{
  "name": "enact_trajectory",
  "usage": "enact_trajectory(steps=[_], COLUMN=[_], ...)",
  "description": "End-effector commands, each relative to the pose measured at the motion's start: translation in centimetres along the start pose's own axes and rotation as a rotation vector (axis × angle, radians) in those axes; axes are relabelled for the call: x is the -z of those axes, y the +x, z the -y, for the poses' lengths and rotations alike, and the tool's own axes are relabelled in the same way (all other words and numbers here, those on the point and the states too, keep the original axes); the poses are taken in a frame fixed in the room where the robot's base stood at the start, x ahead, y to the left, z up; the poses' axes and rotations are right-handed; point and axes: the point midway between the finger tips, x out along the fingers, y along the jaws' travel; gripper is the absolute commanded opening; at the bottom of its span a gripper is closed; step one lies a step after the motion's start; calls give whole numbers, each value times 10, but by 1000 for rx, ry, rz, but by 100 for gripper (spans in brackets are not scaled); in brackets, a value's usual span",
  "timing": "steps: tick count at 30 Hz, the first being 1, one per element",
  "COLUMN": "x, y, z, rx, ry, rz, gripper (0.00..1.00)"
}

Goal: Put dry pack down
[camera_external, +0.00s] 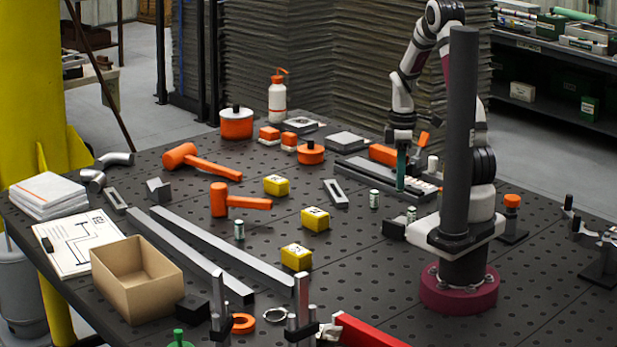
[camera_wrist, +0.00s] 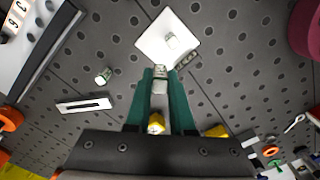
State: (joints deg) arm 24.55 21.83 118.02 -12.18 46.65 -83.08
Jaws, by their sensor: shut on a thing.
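My gripper (camera_wrist: 161,80) points down, its two green fingers closed on a small white-and-green canister (camera_wrist: 160,74), which I take to be the dry pack. In the external view my gripper (camera_external: 402,172) is over the table near the grey tray, and the held pack cannot be made out there. A similar canister (camera_wrist: 103,76) stands apart on the table; it also shows in the external view (camera_external: 374,198).
A dark block (camera_external: 394,229) is near my base. Yellow boxes (camera_external: 315,219), orange mallets (camera_external: 240,200) and an open cardboard box (camera_external: 137,278) are to the left. Bare perforated table (camera_external: 350,270) is in front.

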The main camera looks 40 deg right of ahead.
Motion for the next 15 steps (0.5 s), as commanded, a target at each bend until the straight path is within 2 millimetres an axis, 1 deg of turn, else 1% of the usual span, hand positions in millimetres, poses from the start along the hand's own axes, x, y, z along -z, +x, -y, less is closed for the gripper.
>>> enact_trajectory(steps=[1,3,5,9,12,15], x=[-5,-8,-7,-7,-6,-6], y=[8,24,35,66,78,80], z=[2,3,2,2,2,2], rx=[5,6,5,6,2,1], ry=[20,28,29,27,25,25], rz=[1,2,2,2,1,0], gripper=[0,0,0,0,0,0])
